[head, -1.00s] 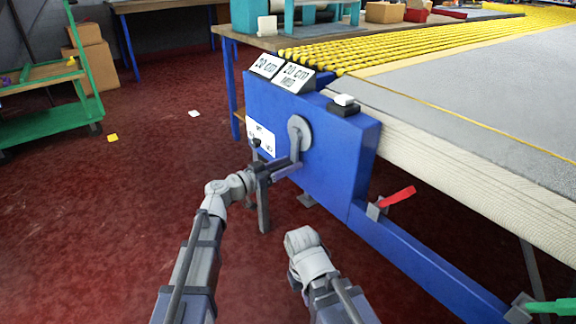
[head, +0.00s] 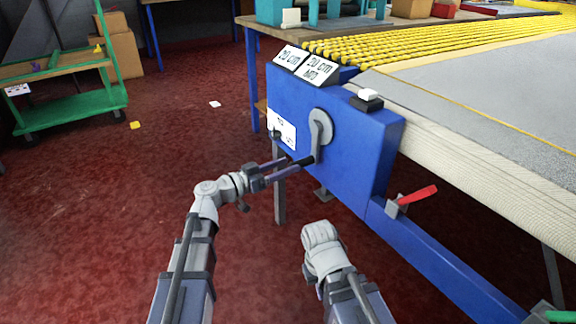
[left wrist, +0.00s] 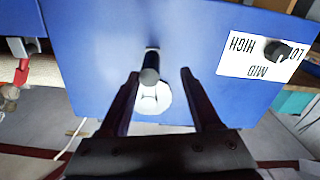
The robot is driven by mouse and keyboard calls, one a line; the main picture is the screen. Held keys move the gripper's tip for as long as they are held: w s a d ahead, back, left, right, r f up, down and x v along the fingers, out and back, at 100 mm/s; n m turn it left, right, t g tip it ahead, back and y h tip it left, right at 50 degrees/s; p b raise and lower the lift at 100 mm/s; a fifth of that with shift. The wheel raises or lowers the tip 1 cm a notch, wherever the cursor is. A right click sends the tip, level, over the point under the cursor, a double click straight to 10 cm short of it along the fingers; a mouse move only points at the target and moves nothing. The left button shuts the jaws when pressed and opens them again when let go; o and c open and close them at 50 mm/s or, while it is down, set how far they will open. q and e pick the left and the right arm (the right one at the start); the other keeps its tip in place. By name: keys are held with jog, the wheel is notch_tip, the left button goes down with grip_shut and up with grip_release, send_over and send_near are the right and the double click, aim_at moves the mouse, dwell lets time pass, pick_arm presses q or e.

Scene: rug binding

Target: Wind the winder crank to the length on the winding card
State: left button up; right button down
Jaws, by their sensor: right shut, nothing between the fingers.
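The winder crank (head: 319,130) is a grey arm on the blue winder panel (head: 352,160), hanging roughly downward. Its dark handle (head: 304,163) sticks out toward my left gripper (head: 297,162). In the left wrist view the handle's end (left wrist: 150,68) shows between the open fingers (left wrist: 160,75), nearer one finger, with gaps both sides. Two white cards stand on the winder: the left card (head: 291,57) and the right card (head: 319,69) both read 20 cm; the right one's small word is unclear. My right gripper (head: 320,240) is lower, empty and shut; its fingers are hard to make out.
A LOW, MID, HIGH label (left wrist: 235,60) carries a dark knob (left wrist: 278,51) near LOW. A white button on a black base (head: 369,98) sits on the winder top. A red lever (head: 417,194) is on the blue rail. A green cart (head: 75,103) stands left; red floor between is mostly clear.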

pick_arm(q)
jog(key=shift+a, duration=0.1)
jog(key=v, duration=0.9)
dwell(0.7)
dwell(0.5)
